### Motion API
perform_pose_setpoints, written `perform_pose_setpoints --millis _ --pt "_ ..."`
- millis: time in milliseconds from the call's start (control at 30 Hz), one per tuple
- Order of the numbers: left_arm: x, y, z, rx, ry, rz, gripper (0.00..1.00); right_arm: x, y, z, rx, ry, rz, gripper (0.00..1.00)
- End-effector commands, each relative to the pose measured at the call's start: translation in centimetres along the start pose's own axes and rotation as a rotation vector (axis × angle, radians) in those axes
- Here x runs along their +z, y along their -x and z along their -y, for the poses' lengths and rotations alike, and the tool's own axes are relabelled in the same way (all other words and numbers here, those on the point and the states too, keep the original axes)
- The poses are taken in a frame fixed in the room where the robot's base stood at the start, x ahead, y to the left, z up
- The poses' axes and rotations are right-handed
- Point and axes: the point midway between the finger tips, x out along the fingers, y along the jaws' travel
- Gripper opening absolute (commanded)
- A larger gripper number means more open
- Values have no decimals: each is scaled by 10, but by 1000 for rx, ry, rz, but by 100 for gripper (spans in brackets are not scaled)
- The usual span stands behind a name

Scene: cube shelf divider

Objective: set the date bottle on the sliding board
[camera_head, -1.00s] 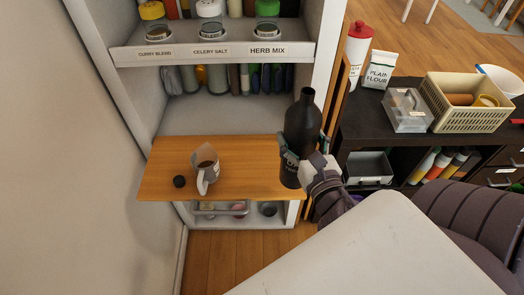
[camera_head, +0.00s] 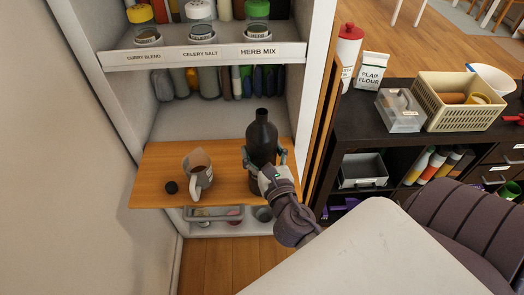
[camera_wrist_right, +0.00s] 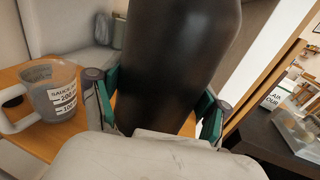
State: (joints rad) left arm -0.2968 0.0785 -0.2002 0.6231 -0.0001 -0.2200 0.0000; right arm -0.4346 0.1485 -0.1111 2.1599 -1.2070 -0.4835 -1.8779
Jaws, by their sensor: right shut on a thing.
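The date bottle (camera_head: 262,140) is dark, tall and upright, at the right part of the wooden sliding board (camera_head: 228,187). My right gripper (camera_head: 265,160) is shut around its lower body. The bottle's base is hidden behind my gripper and wrist, so I cannot tell whether it touches the board. In the right wrist view the bottle (camera_wrist_right: 170,60) fills the middle between the two fingers (camera_wrist_right: 155,112). My left gripper is not in view.
A measuring jug (camera_head: 197,175) with a sauce label and a small dark ball-like thing (camera_head: 171,187) stand on the board left of the bottle. A shelf with labelled jars (camera_head: 200,50) is above. A dark cabinet (camera_head: 350,125) stands to the right.

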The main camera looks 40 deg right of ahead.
Motion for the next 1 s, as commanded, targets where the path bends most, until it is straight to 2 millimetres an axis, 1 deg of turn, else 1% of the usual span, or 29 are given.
perform_pose_setpoints --millis 33,133,300,333,467,767,867,900,1000 --pt "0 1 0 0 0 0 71 4 0 0 1 0 6 6" --pt "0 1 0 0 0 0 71 4 0 0 0 0 6 6" --pt "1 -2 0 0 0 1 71 0 0 0 0 1 6 6" --pt "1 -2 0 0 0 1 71 -2 0 0 0 1 0 79" --pt "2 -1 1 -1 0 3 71 -2 0 0 0 1 0 100" --pt "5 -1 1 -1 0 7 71 -2 0 0 0 1 0 100" --pt "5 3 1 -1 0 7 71 4 0 0 0 1 1 100" --pt "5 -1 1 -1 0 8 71 -1 4 0 0 1 -2 100" --pt "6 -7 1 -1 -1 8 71 -3 19 0 0 1 -4 100"
